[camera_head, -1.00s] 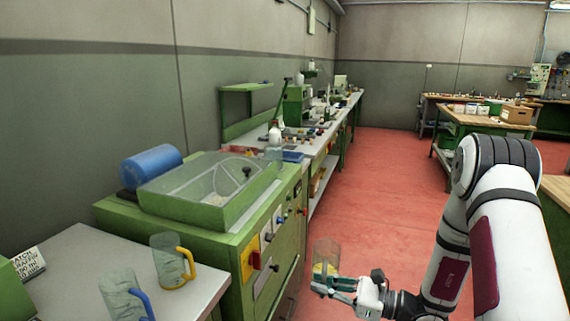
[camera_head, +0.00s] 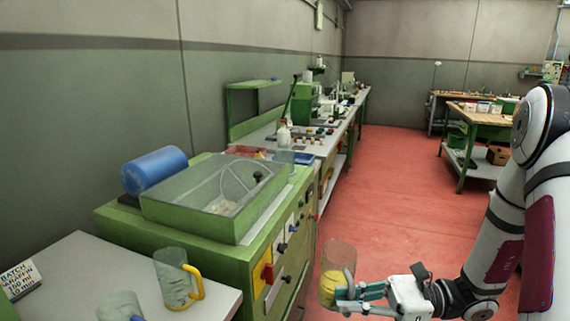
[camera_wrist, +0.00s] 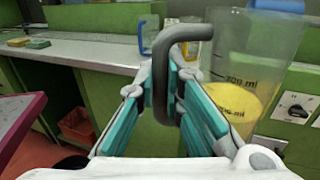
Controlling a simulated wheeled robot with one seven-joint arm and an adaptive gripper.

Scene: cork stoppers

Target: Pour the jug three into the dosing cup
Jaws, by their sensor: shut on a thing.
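My gripper (camera_head: 347,293) is shut on the dark grey handle (camera_wrist: 160,85) of a clear jug (camera_head: 337,256) with yellow liquid in its lower part. The jug is held upright, in front of the green machine and over the red floor. The wrist view shows the jug (camera_wrist: 262,50) with ml markings on its wall. Two other clear jugs stand on the grey table at lower left, one with a yellow handle (camera_head: 172,277) and one cut off by the frame edge (camera_head: 120,306). I cannot tell for certain which vessel is the dosing cup.
A green machine (camera_head: 160,235) with a clear-lidded basin and a blue drum (camera_head: 154,169) stands beyond the table. A sign (camera_head: 19,280) reads batch, paraffin, 150 ml, 10 min. A long bench (camera_head: 328,145) holds bottles and small items. Red floor (camera_head: 400,190) is open to the right.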

